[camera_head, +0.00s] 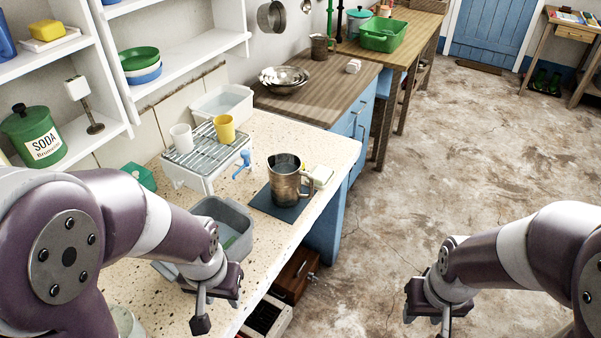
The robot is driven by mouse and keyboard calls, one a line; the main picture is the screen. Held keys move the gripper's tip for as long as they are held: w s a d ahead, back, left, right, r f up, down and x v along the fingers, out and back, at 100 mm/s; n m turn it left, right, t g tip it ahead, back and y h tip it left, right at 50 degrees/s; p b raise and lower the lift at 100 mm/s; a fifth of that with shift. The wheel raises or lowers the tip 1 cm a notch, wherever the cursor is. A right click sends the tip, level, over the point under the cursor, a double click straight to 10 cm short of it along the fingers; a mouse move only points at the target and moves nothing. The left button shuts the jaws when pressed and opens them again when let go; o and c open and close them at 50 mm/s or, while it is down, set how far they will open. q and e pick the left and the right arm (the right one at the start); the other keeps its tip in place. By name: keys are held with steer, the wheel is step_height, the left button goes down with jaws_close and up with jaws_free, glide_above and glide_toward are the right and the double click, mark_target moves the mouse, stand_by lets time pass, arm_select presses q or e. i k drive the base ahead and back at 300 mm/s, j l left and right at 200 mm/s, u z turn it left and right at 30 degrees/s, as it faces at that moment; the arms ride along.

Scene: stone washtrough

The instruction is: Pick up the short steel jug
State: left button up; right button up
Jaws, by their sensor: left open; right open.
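A short steel jug (285,181) stands upright on a dark mat (270,205) on the speckled stone worktop, near its right edge. My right gripper (437,318) is open and empty above the floor, to the right of the worktop and apart from the jug.
A grey basin (238,215) sits left of the jug. A wire rack (204,150) holds a yellow cup (224,128) and a white cup (181,137). A blue-handled brush (243,163) and a small pale block (321,176) lie near the jug. Open floor (440,160) lies to the right.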

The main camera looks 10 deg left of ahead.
mark_target(285, 189)
steer(key=i+l+u, duration=0.1)
steer(key=i+l, duration=0.8)
steer(key=l, duration=0.15)
steer(key=i+l+u, duration=0.15)
steer(key=i+l, duration=0.75)
steer(key=l, duration=0.2)
steer(key=l+u, duration=0.2)
steer(key=u, duration=0.45)
